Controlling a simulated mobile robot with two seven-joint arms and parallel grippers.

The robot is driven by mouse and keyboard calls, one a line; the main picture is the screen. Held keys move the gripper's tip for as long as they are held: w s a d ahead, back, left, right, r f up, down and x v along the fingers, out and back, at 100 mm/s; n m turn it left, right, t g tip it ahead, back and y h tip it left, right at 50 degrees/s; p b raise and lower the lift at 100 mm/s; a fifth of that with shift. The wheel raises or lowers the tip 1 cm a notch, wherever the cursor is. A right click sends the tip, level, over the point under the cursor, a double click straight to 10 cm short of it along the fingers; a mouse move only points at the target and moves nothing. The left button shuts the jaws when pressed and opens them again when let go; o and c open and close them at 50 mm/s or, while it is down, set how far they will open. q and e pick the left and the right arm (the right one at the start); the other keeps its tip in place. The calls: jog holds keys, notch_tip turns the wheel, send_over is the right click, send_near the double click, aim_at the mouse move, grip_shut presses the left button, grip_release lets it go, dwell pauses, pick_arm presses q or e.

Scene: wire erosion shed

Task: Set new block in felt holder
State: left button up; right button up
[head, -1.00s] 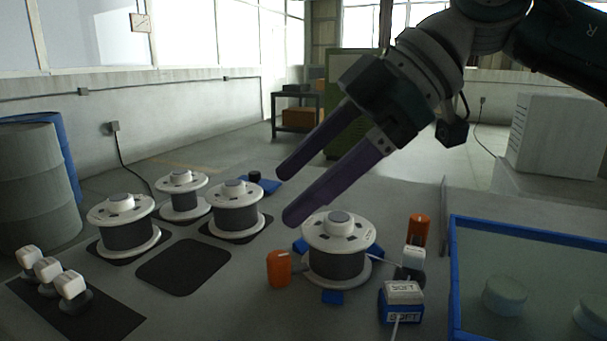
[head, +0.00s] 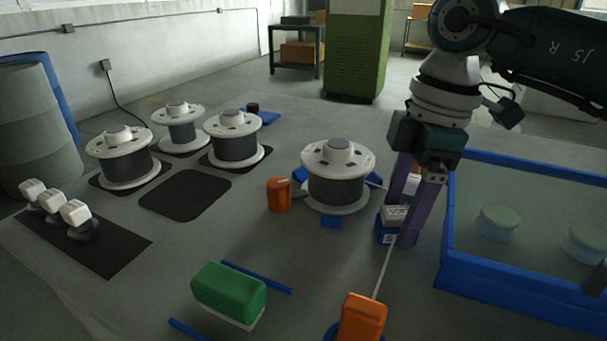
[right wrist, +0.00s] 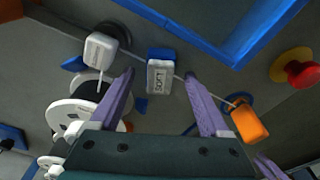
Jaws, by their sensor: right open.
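A white block labelled SOFT (head: 394,214) sits in a small blue holder (head: 384,234); the block also shows in the right wrist view (right wrist: 160,77). My right gripper (head: 399,226) points down at it, open, with a finger on each side of the block. In the right wrist view the fingertips (right wrist: 159,74) are apart from the block, with gaps on both sides. Another white block (right wrist: 100,50) stands on a dark round base behind. Three white blocks (head: 52,201) stand on dark bases at the left. Which block is new, I cannot tell. My left gripper is out of view.
A wire spool (head: 337,170) stands close left of the gripper, with an orange piece (head: 278,195) beside it. A blue-rimmed tank (head: 510,280) is close right. A thin line runs to a front orange piece (head: 362,315). A green block (head: 229,290) lies front left.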

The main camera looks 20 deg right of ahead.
jog(key=shift+a+f, duration=0.1)
jog(key=shift+f, duration=0.6)
grip_shut()
